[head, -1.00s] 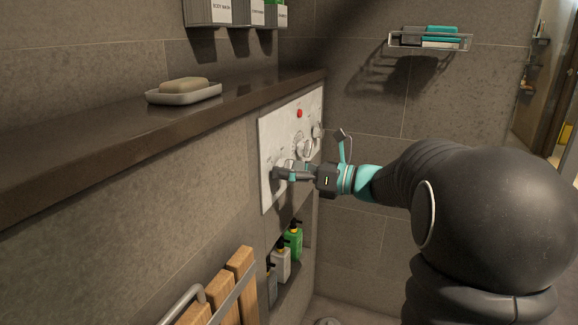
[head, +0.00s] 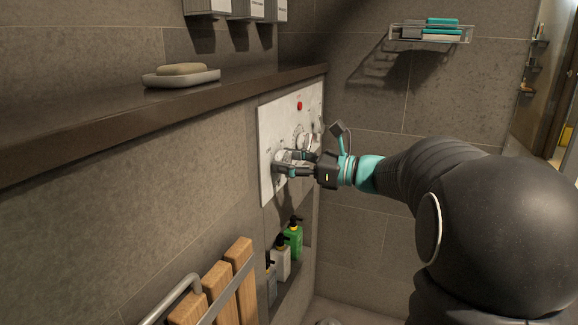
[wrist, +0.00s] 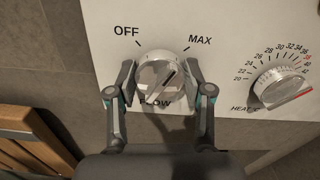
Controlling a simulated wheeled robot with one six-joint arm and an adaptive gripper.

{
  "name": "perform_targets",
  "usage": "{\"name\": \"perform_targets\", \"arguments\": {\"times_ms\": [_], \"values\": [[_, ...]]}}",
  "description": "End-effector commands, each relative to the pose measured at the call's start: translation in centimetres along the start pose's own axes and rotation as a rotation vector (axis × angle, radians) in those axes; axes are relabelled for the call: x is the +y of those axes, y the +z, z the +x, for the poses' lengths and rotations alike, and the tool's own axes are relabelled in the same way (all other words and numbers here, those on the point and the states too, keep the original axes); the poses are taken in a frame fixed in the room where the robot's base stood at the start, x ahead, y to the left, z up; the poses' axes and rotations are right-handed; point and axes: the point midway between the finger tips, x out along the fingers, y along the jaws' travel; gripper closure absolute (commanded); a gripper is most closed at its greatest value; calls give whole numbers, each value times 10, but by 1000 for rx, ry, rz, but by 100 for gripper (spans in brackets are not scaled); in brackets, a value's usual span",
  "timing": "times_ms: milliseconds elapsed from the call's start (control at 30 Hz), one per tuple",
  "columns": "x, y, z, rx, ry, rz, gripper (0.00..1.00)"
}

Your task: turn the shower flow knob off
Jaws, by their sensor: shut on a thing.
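The white control panel (head: 268,140) is set in the grey tiled wall. It also fills much of the wrist view (wrist: 110,13). The flow knob (wrist: 160,72) is a round metal knob with the word FLOW under it, OFF at its upper left and MAX at its upper right. Its raised bar slants toward the upper right, roughly toward MAX. My gripper (wrist: 160,88) has a finger on each side of the knob and is shut on it. In the head view my gripper (head: 276,164) reaches the lower part of the panel and hides part of the knob.
A heat knob (wrist: 281,84) with a number scale sits right of the flow knob. A red button (head: 299,106) is higher on the panel. A ledge (head: 110,112) with a soap dish (head: 181,80) runs above. Bottles (head: 292,241) stand in a niche below, near wooden slats (head: 218,290).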

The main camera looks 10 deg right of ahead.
Motion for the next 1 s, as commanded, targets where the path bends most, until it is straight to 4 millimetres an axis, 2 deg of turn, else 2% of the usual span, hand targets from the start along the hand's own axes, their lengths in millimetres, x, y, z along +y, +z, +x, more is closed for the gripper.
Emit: {"name": "perform_targets", "arguments": {"times_ms": [100,1000], "values": [[1,-6,0,0,0,-113,84],[0,-2,0,0,-5,-952,84]]}}
